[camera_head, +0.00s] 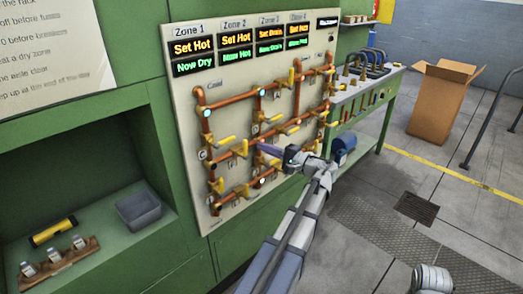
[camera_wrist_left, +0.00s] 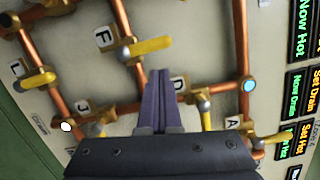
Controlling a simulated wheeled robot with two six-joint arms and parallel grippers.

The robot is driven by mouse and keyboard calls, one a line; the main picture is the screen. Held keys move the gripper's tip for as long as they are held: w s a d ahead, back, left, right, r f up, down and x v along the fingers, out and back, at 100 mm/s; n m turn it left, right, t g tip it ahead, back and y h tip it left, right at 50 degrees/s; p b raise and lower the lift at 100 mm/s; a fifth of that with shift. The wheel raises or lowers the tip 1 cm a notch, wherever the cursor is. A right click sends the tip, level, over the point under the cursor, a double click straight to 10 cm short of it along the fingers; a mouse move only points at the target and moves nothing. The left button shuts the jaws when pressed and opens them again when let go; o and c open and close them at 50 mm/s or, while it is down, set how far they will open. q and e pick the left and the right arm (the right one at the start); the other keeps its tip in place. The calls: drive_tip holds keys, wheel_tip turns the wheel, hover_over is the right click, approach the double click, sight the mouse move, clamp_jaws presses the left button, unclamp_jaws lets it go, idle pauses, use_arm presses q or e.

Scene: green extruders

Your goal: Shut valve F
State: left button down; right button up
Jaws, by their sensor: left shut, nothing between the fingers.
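Valve F has a yellow lever (camera_wrist_left: 151,46) beside its label F (camera_wrist_left: 104,37) in the left wrist view. The lever extends to the right from its pivot, across the copper pipe that runs through the valve. My left gripper (camera_wrist_left: 160,78) has its purple fingers together and empty. Their tips lie just below the lever in the picture, left of label D (camera_wrist_left: 180,83); I cannot tell whether they touch the lever. In the head view the left gripper (camera_head: 268,151) is in front of the pipe panel (camera_head: 222,100). I cannot read label F there. My right gripper is not in view.
Neighbouring yellow levers stick out near label L (camera_wrist_left: 18,70), label D and label A (camera_wrist_left: 233,122). Zone displays (camera_head: 193,47) line the panel's top. A green bench (camera_head: 390,93) stands right of the panel, and a cardboard box (camera_head: 436,105) stands on the floor.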

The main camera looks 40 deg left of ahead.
use_arm(q)
drive_tip(key=w+d, duration=0.2)
drive_tip(key=d, duration=0.8)
drive_tip(key=shift+d, duration=0.35)
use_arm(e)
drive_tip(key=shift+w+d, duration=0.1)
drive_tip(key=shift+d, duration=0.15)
use_arm(q)
drive_tip(key=s+d+f+m+h+p, duration=0.1)
drive_tip(key=s+d+f+h, duration=0.4)
drive_tip(key=d, duration=0.7)
drive_tip(key=s+d+f+m+t+h+p, duration=0.1)
drive_tip(key=s+d+f+h+p, duration=0.3)
drive_tip(key=d, duration=0.8)
drive_tip(key=s+d+f+m+t+h+p, duration=0.1)
drive_tip(key=s+d+f+h, duration=0.5)
drive_tip(key=d, duration=0.6)
drive_tip(key=shift+s+h+p, duration=0.75)
drive_tip(key=shift+s+h, duration=0.25)
drive_tip(key=shift+s, duration=0.1)
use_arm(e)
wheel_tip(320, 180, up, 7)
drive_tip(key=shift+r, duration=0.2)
use_arm(q)
drive_tip(key=shift+w, duration=0.1)
